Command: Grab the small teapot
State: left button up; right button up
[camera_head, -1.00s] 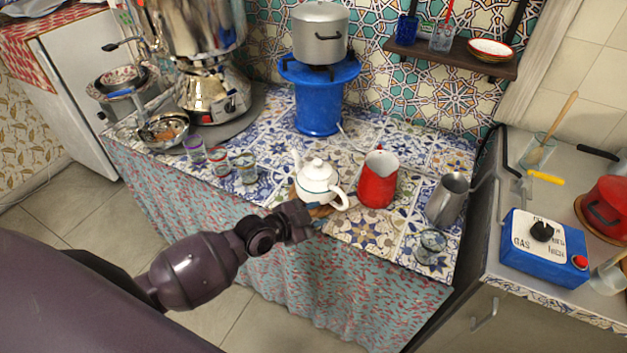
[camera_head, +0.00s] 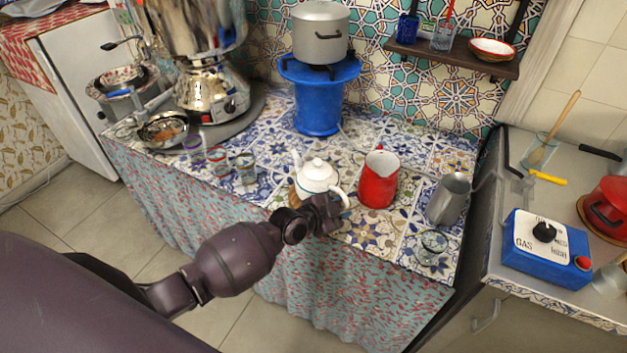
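The small white teapot (camera_head: 316,176) stands upright on the tiled counter (camera_head: 362,236), with its spout to the left and its handle to the right. My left gripper (camera_head: 330,205) is at the front right of the teapot, right by its handle. The gripper's wrist covers part of the teapot's lower front. The fingers are small and partly hidden, so I cannot tell whether they are open or shut, or whether they touch the handle. My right gripper is not in view.
A red pitcher (camera_head: 378,180) stands close to the right of the teapot. A metal jug (camera_head: 448,198) and a small glass (camera_head: 432,246) are farther right. Several small glasses (camera_head: 245,167) stand to the left. A blue stand (camera_head: 318,100) with a pot (camera_head: 320,32) is behind.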

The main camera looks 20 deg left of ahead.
pick_arm(q)
jog(key=shift+c, duration=0.4)
grip_shut()
